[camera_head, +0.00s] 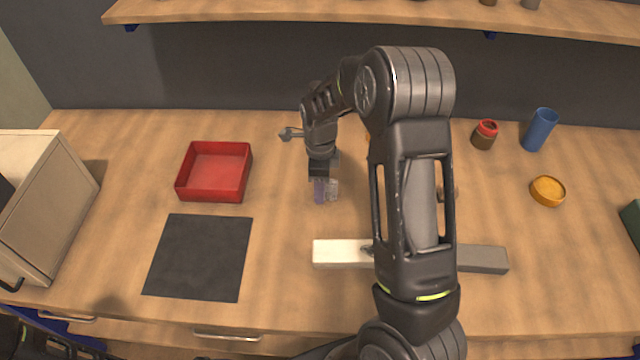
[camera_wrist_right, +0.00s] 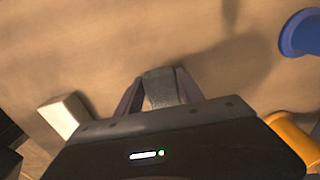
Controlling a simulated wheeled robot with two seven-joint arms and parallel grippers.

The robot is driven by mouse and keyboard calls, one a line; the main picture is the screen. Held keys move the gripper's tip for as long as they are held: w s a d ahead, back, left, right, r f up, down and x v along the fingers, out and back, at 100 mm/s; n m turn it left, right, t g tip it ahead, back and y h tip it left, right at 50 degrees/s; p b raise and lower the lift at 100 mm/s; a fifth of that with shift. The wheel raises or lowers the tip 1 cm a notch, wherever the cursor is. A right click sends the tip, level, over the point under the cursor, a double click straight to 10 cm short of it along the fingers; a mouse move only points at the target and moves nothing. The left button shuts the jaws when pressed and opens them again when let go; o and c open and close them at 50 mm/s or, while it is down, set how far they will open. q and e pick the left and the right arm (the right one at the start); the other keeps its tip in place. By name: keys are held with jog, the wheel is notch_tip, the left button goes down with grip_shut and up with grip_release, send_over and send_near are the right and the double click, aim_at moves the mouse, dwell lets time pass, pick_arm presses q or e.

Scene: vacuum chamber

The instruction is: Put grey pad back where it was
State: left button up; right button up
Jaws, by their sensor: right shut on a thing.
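The grey pad (camera_wrist_right: 161,88) is a small, rough-looking grey block between the two fingers of my right gripper (camera_wrist_right: 159,92) in the wrist view. The fingers are shut on it. In the head view my right gripper (camera_head: 325,190) points down over the middle of the counter, to the right of the red tray. Its tips look close to the wood, but I cannot tell whether the pad touches it. The pad is small and hard to make out there. My left gripper is not in view.
A red tray (camera_head: 214,198) and dark mat (camera_head: 200,257) are at left. A pale-and-grey bar (camera_head: 340,254) lies in front, partly behind my arm. A red-lidded jar (camera_head: 484,135), blue cup (camera_head: 540,130) and orange dish (camera_head: 547,191) stand right. A shelf (camera_head: 380,18) hangs above.

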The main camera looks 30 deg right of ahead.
jog(key=shift+f, duration=0.1)
jog(key=o, duration=1.2)
notch_tip(320, 180, up, 12)
jog(key=b, duration=0.1)
dwell(0.3)
